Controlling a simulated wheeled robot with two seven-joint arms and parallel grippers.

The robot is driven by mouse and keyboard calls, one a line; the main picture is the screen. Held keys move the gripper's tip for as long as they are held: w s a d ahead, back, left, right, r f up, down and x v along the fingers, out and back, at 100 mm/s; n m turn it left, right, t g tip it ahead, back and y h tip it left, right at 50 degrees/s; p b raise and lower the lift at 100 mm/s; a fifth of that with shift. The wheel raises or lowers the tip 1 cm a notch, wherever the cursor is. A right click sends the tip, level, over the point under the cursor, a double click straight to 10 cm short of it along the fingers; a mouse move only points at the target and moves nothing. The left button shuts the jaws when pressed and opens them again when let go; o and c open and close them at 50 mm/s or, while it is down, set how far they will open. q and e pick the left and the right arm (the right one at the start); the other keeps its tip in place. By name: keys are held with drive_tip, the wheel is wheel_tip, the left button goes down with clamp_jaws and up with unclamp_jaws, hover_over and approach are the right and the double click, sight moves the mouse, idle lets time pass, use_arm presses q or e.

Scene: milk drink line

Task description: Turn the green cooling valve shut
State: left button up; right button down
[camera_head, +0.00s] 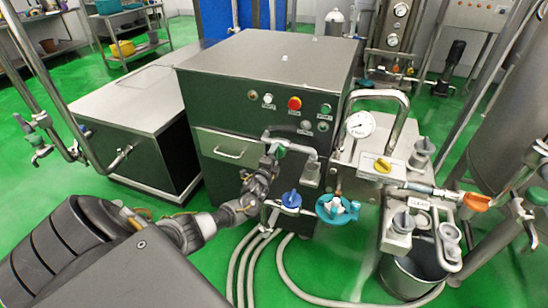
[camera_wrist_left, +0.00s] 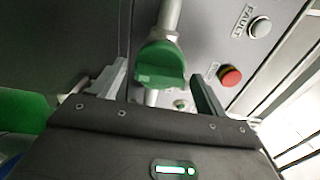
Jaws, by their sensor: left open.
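The green cooling valve (camera_head: 279,149) sits on a grey pipe at the front of the dark machine cabinet. In the left wrist view its green handle (camera_wrist_left: 160,64) is between the two fingers, with a gap on each side. My left gripper (camera_head: 268,162) is open in front of the valve and partly covers it; it also shows in the left wrist view (camera_wrist_left: 158,88). I cannot tell whether either finger touches the handle. My right gripper is not in view.
A red button (camera_head: 294,103) and indicator lamps are on the cabinet above the valve. A blue valve (camera_head: 291,199) and a teal fitting (camera_head: 337,208) sit close by at lower right. A pressure gauge (camera_head: 360,124), a yellow valve (camera_head: 382,165) and a metal bucket (camera_head: 411,277) are further right.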

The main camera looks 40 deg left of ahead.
use_arm(q)
drive_tip(key=v, duration=1)
drive_tip(key=shift+s, duration=0.35)
drive_tip(key=shift+d, duration=0.15)
drive_tip(key=s+f+n+g, duration=0.1)
drive_tip(key=f, duration=0.4)
drive_tip(key=s+f+n+g+h, duration=0.1)
drive_tip(key=f+n, duration=0.1)
drive_tip(key=f, duration=0.3)
drive_tip(key=s+f+n+g, duration=0.2)
drive_tip(key=f, duration=0.3)
drive_tip(key=s+d+f+n+g+h, duration=0.25)
drive_tip(key=s+d+f+g, duration=0.2)
drive_tip(key=s+f, duration=0.9)
drive_tip(key=s+d+f+n+g+h, duration=0.1)
drive_tip(key=s+d+f+n+g, duration=0.4)
drive_tip(key=s+f, duration=0.9)
drive_tip(key=s+d+f+g, duration=0.1)
drive_tip(key=s+d, duration=0.4)
drive_tip(key=s, duration=0.4)
drive_tip(key=s+d+f+g+h, duration=0.1)
drive_tip(key=s+d, duration=0.5)
drive_tip(key=s, duration=0.3)
drive_tip(key=shift+s+f, duration=0.15)
drive_tip(key=shift+f, duration=0.2)
